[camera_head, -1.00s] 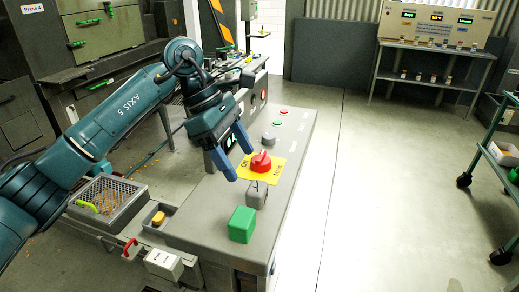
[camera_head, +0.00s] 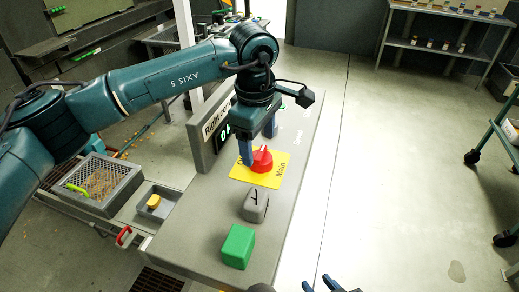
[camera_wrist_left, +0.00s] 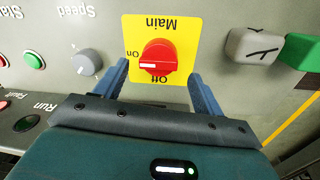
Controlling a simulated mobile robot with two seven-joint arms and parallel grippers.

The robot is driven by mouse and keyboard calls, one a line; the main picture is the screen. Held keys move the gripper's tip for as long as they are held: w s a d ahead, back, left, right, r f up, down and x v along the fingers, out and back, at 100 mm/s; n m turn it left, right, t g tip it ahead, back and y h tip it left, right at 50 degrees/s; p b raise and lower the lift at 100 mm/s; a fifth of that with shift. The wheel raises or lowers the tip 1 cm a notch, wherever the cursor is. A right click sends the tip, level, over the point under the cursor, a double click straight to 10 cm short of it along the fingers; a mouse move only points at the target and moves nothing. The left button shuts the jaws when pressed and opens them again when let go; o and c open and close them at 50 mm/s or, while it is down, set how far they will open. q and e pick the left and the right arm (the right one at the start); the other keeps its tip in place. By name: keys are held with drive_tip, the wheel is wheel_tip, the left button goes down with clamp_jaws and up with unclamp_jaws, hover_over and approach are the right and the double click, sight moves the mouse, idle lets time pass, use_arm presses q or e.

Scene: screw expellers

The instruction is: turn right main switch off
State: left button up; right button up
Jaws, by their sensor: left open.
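The red main switch (camera_head: 262,159) sits on a yellow plate (camera_head: 270,177) on the grey console top. In the left wrist view the red knob (camera_wrist_left: 160,57) shows upside down; its white mark points left, near the "On" label, while "Off" is at the bottom. My left gripper (camera_head: 258,143) is open over the knob, pointing down. In the wrist view its two blue fingers (camera_wrist_left: 161,82) stand on either side of the knob, with gaps to it. At the bottom edge of the head view, blue tips of my right gripper (camera_head: 320,286) show, mostly cut off.
A grey block with a black mark (camera_head: 256,205) and a green block (camera_head: 238,246) stand on the console near the switch. A grey speed knob (camera_wrist_left: 89,62) is on the other side. A small display panel (camera_head: 212,125) rises behind.

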sight(260, 153)
use_arm(q)
wheel_tip(260, 153, down, 3)
drive_tip(key=shift+d+r, duration=0.1)
drive_tip(key=shift+r, duration=0.1)
drive_tip(key=shift+w+f, duration=0.15)
drive_tip(key=shift+f, duration=0.5)
drive_tip(key=shift+c, duration=0.3)
drive_tip(key=c, duration=0.8)
